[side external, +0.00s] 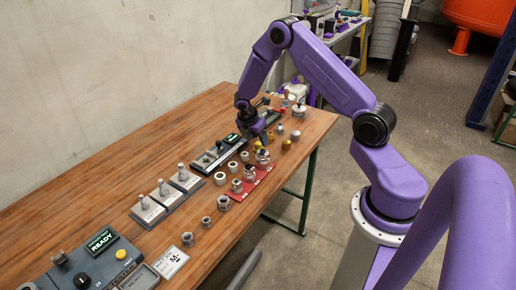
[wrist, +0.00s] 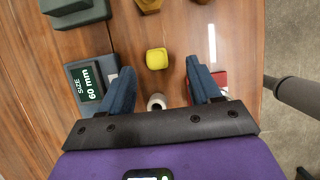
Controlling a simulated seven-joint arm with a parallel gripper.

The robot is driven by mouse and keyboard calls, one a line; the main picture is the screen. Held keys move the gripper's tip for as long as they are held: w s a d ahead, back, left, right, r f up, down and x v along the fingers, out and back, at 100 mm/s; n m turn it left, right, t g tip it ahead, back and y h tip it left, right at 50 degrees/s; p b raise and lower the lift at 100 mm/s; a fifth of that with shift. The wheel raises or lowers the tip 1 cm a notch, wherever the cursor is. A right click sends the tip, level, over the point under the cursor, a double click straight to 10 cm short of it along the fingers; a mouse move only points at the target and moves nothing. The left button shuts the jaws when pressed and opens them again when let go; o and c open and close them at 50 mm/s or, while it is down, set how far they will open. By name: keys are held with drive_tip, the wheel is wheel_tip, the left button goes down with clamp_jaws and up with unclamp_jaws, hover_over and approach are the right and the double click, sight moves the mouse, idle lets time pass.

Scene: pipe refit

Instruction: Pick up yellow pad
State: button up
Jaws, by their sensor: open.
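The yellow pad (wrist: 156,58) is a small rounded yellow block on the wooden table in the wrist view. It lies at the middle of the picture, between the lines of my two blue fingers and about level with their tips. My gripper (wrist: 158,68) is open, with a finger on each side and no contact visible. In the side view my gripper (side external: 260,132) points down over the far half of the table. Small yellow pieces show near it there, but I cannot tell which is the pad.
A pale ring-shaped part (wrist: 157,102) stands between my fingers, nearer the palm. A brass part (wrist: 148,5) is at the top. Several fittings crowd the table (side external: 150,150).

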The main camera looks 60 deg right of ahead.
sight(258, 142)
drive_tip(key=shift+w+x, duration=0.15)
drive_tip(key=shift+x, duration=1)
drive_tip(key=shift+w+x, duration=0.15)
drive_tip(key=shift+x, duration=1)
drive_tip(key=shift+d, duration=0.15)
drive_tip(key=c, duration=1.1)
drive_tip(key=shift+r, duration=0.1)
drive_tip(key=shift+r, duration=0.75)
drive_tip(key=s+a+r, duration=0.2)
drive_tip(key=s+r, duration=0.1)
drive_tip(key=s, duration=0.1)
drive_tip(key=s+a+r, duration=0.2)
drive_tip(key=s+r, duration=0.2)
drive_tip(key=s+a+r, duration=0.1)
drive_tip(key=s+r, duration=0.3)
drive_tip(key=shift+s+a+r, duration=0.2)
drive_tip(key=shift+s+a, duration=0.2)
